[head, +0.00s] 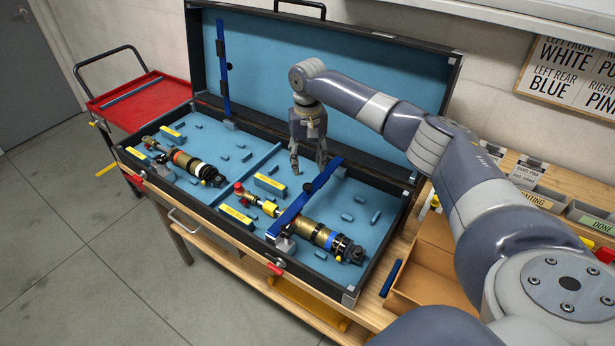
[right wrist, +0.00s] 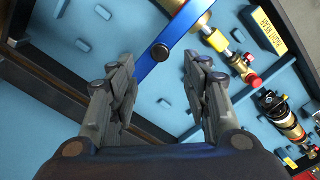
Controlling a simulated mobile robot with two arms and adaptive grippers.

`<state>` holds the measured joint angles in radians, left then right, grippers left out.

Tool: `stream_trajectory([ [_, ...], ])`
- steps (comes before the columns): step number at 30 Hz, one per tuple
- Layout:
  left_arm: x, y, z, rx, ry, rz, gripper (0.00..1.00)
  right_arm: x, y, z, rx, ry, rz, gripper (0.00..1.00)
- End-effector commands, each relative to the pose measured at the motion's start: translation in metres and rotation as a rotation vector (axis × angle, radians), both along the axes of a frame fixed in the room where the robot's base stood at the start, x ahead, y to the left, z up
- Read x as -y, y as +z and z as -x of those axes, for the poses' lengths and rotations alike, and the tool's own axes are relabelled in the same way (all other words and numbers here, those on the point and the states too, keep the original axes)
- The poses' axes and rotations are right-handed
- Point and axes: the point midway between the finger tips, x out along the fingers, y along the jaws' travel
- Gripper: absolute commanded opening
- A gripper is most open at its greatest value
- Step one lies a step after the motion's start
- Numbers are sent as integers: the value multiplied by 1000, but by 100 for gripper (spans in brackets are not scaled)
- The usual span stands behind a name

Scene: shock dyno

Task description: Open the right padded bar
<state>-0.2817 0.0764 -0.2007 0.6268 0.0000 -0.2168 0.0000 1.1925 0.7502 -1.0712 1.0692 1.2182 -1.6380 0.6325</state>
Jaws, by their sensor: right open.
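The right padded bar (head: 291,210) is blue and lies down across the right shock absorber (head: 318,236) in the open case. A dark round knob (head: 307,187) sits on the side of the bar. My right gripper (head: 308,165) is open and empty above the case, close to the far half of the bar. In the right wrist view the bar (right wrist: 185,28) and its knob (right wrist: 160,52) show just beyond and between the spread fingertips (right wrist: 157,72), apparently not gripped. My left gripper is not in view.
The left padded bar (head: 222,70) stands upright, with a second shock (head: 190,163) in the left bay. The case lid (head: 330,60) stands open behind. A red cart (head: 140,103) is at left; a cardboard box (head: 432,270) and labelled bins (head: 590,222) are at right.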

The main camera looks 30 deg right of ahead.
Motion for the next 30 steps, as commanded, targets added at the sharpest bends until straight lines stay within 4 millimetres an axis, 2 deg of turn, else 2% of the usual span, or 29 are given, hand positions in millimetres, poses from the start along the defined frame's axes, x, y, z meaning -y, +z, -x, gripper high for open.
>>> stream_trajectory([
  [1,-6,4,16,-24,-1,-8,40,0,-9,1,-4,0,0,44],
  [3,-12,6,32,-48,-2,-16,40,0,-23,1,-5,1,1,44],
  [6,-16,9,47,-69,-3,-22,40,0,-42,1,-4,0,0,44],
  [8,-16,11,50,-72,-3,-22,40,0,-52,1,-4,0,1,44],
  [12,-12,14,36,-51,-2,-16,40,-1,-70,0,-3,1,0,44],
  [18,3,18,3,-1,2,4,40,0,-80,0,0,1,0,44],
  [24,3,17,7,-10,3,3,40,0,-80,0,0,1,0,44],
  [25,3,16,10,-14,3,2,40,0,-80,0,0,1,0,42],
  [30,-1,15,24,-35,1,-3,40,0,-80,0,0,1,0,4],
])
